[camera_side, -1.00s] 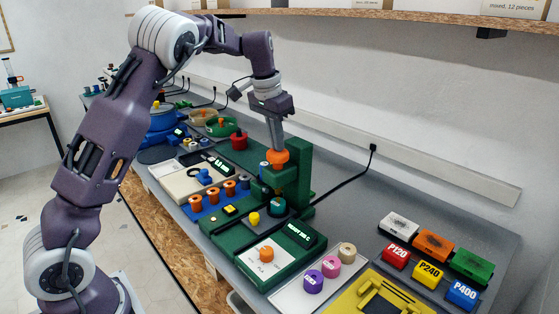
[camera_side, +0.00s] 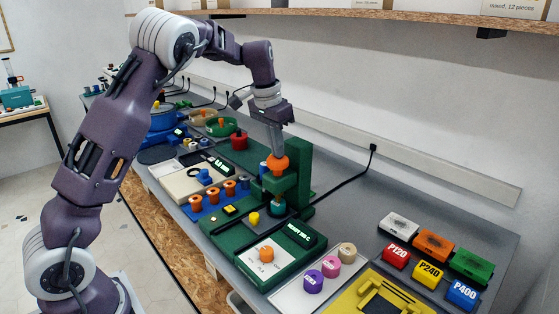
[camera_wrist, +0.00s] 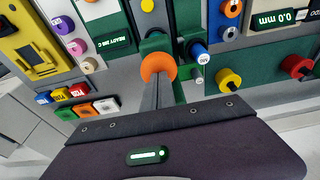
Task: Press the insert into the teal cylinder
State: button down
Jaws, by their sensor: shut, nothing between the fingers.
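The green press (camera_side: 299,170) stands in the middle of the bench with an orange knob (camera_side: 278,165) on top of its moving head. The teal cylinder (camera_side: 278,210) sits low in the press, under the head. The insert is too small or hidden to make out. My gripper (camera_side: 277,153) is shut and empty, pointing down, with its fingertips at the top of the orange knob and seeming to touch it. In the wrist view the fingers (camera_wrist: 160,82) reach down to the knob (camera_wrist: 158,66).
The green base has a lit display (camera_side: 300,232), a yellow knob (camera_side: 254,218) and an orange knob on a white plate (camera_side: 266,254). A blue rack (camera_side: 212,207) with orange spools lies left. Colored blocks (camera_side: 430,270) and a yellow fixture (camera_side: 385,300) lie right.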

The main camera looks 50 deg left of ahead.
jog(key=shift+f, duration=0.55)
dwell(1.3)
jog(key=shift+w+v, duration=0.25)
jog(key=shift+v, duration=1.05)
jog(key=shift+w+v, duration=0.3)
jog(key=shift+v, duration=1)
jog(key=shift+w+v, duration=0.25)
jog(key=shift+v, duration=1)
jog(key=shift+r, duration=0.2)
